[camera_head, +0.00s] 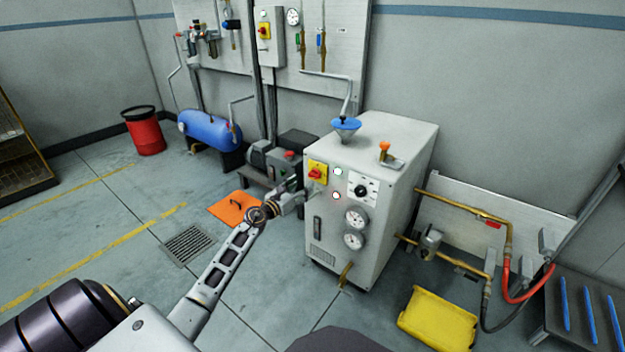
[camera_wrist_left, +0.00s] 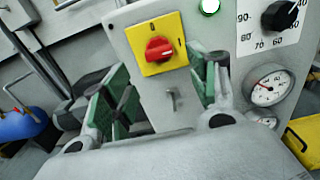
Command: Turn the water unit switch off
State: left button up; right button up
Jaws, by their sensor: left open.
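The water unit (camera_head: 384,140) is a light grey cabinet, also in the left wrist view (camera_wrist_left: 135,42). Its switch is a red rotary knob (camera_head: 315,174) on a yellow plate (camera_head: 318,165) at the front's upper left. In the left wrist view the red knob (camera_wrist_left: 159,48) shows clearly, its grip lying roughly horizontal, with marks at the plate's top and right. My left gripper (camera_head: 293,185) is just left of the switch in the head view. In the left wrist view its green-padded fingers (camera_wrist_left: 163,80) are open and empty, apart from the knob. My right gripper is not in view.
A lit green lamp (camera_wrist_left: 209,6) and a black dial (camera_head: 363,188) sit right of the switch; gauges (camera_head: 356,218) are below. A second red-and-yellow switch (camera_head: 264,31) is on the wall box.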

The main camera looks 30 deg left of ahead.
aim_at(312, 177)
pick_arm(q)
jog(key=shift+w+d+b, duration=0.2)
jog(key=shift+w+b, duration=0.45)
jog(key=shift+w, duration=2.05)
jog(key=shift+w+d+b, duration=0.1)
jog(key=shift+w+b, duration=0.2)
jog(key=shift+w, duration=0.75)
jog(key=c, duration=1)
